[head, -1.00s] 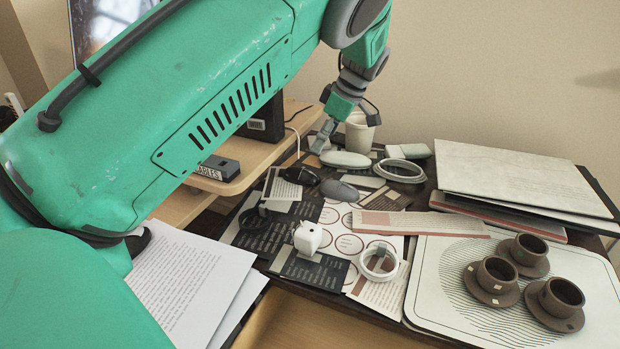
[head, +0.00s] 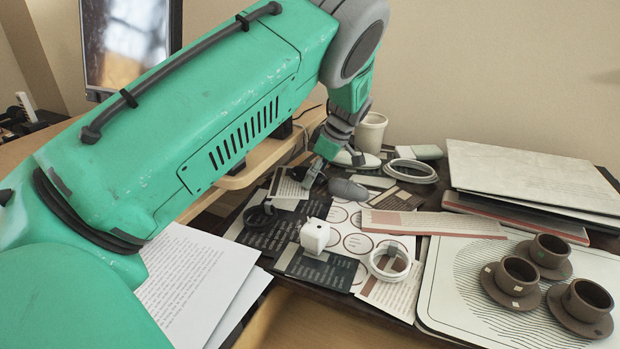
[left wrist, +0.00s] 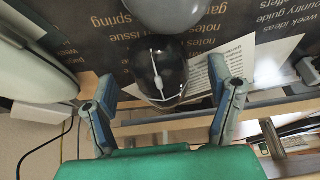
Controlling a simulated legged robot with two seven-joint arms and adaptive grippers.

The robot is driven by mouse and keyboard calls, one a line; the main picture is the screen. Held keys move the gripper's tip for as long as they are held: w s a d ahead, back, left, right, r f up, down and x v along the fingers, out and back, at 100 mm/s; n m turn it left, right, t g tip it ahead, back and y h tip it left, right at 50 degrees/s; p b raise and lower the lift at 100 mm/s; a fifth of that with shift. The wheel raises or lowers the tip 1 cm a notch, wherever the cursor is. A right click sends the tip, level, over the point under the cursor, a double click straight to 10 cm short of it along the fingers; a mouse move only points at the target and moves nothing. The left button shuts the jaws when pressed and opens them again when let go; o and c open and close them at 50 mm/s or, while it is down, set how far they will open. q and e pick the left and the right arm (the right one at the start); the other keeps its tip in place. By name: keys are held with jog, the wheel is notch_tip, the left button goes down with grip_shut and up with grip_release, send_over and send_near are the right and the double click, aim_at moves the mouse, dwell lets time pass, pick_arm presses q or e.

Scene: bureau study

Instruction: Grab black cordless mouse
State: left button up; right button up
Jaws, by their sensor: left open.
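The black mouse (left wrist: 158,72) lies on dark printed sheets, glossy with a pale line along its top. In the left wrist view it sits between the two spread fingers of my left gripper (left wrist: 160,78), with a gap on each side. In the head view my left gripper (head: 314,174) is low over the desk and hides most of the black mouse. A grey mouse (head: 347,189) lies just right of it; it also shows at the top of the left wrist view (left wrist: 166,8). My right gripper is not in either view.
A white rounded device (head: 352,158) and a cup (head: 371,131) stand behind the gripper. A tray (head: 447,285) with brown cups is at right. A wooden shelf (head: 238,178) edges the left.

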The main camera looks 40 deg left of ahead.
pick_arm(q)
jog(key=shift+a, duration=0.2)
jog(key=c, duration=1.3)
jog(key=shift+d, duration=0.1)
jog(key=shift+r, duration=0.15)
